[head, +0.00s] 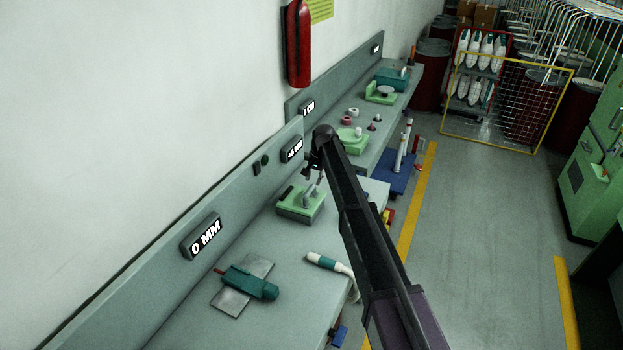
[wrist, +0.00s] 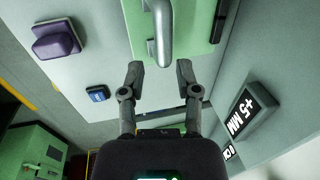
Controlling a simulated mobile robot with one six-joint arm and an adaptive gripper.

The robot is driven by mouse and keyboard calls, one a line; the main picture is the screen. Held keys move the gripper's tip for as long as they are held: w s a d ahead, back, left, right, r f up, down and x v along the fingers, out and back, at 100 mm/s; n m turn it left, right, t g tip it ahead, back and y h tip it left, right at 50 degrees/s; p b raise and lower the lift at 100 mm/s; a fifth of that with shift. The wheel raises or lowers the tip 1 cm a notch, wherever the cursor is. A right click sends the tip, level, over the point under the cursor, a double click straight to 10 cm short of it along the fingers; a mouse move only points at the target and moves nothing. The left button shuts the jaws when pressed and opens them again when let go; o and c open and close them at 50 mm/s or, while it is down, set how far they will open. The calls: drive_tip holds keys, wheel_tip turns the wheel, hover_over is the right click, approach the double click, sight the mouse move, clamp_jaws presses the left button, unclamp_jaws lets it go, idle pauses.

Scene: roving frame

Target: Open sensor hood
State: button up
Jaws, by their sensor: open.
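The sensor hood is most likely the pale green device (head: 302,207) on the near bench, with a grey bar handle (head: 311,196) on top. In the wrist view the green top (wrist: 203,22) fills the upper middle, and the grey handle (wrist: 159,30) runs down it. My gripper (head: 314,173) is just above the device in the head view. In the wrist view my gripper (wrist: 160,75) is open and empty. Its fingertips lie either side of the line of the handle's lower end, and seem just short of it. The hood looks closed.
A teal tool (head: 248,283) on a metal plate and a white-and-teal handheld tool (head: 328,262) lie on the bench (head: 285,320) nearer me. A lit display (wrist: 247,112) stands beside the green device. A purple block (wrist: 56,40) and a small blue item (wrist: 98,94) also show.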

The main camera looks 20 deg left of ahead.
drive_tip(key=shift+d+r+p, duration=0.7)
drive_tip(key=shift+r+p, duration=2.7)
drive_tip(key=shift+r, duration=0.4)
drive_tip(key=s+d+f+b, duration=0.2)
drive_tip(key=d+f+b, duration=0.1)
drive_tip(key=d, duration=0.4)
drive_tip(key=s+d+f+b, duration=0.2)
drive_tip(key=d+f+b, duration=0.2)
drive_tip(key=d, duration=0.4)
drive_tip(key=shift+s+d+h, duration=0.2)
drive_tip(key=shift+s+h, duration=0.05)
drive_tip(key=shift+h, duration=0.05)
drive_tip(key=shift+f, duration=0.1)
drive_tip(key=c, duration=0.5)
drive_tip(key=shift+a+f, duration=0.1)
drive_tip(key=shift+f, duration=0.05)
clamp_jaws()
drive_tip(key=w+a+f+m+y+b, duration=0.1)
drive_tip(key=a+f+m+y+b, duration=0.1)
drive_tip(key=m+y+b, duration=0.4)
drive_tip(key=w+a+f+m+t+y+b, duration=0.1)
drive_tip(key=a+m+y+b, duration=0.3)
drive_tip(key=m+b, duration=0.5)
drive_tip(key=f+m+y, duration=0.1)
drive_tip(key=m, duration=0.2)
drive_tip(key=shift+w+f+y+b, duration=0.15)
drive_tip(key=shift+w+y+b, duration=0.2)
drive_tip(key=shift+y+b, duration=0.05)
